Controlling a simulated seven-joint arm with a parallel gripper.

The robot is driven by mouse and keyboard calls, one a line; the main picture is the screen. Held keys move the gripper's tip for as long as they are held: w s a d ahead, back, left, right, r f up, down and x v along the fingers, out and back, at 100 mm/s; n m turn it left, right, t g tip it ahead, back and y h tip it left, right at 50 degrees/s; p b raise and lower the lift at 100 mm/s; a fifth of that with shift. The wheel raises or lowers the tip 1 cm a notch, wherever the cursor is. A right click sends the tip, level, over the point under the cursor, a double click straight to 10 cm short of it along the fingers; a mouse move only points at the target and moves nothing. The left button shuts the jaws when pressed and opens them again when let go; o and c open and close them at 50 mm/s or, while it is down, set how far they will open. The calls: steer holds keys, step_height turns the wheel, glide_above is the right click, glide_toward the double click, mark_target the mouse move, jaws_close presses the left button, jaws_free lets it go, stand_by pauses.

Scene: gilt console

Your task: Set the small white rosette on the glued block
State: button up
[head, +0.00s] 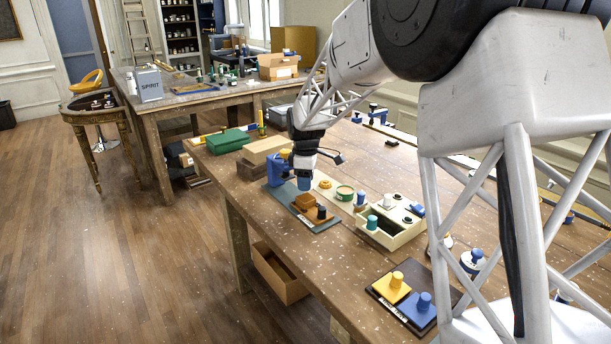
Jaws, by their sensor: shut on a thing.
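My gripper (304,176) points down over the near side of the workbench, shut on a small blue cylindrical piece (305,184). Its fingertips are too small to make out clearly. Just below it is an orange-brown block (304,201) on a dark teal board (326,225), with a dark knobbed piece (321,213) beside it. The held piece looks just above the block; I cannot tell whether they touch. I cannot pick out the small white rosette for certain, and glue on the block is too small to see. A small white piece (389,201) shows at the cream tray.
The cream compartment tray (392,243) stands right of the board. A green-rimmed pot (345,193) and a blue clamp-like tool (277,170) flank my gripper. A dark plate with yellow (396,280) and blue (423,302) knobbed blocks lies nearer. Bare bench (345,260) shows between.

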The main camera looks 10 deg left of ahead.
mark_target(306, 198)
steer(key=shift+f, duration=1.7)
steer(key=shift+f, duration=0.3)
steer(key=o, duration=1)
steer(key=shift+r, duration=0.15)
steer(key=shift+r, duration=3.8)
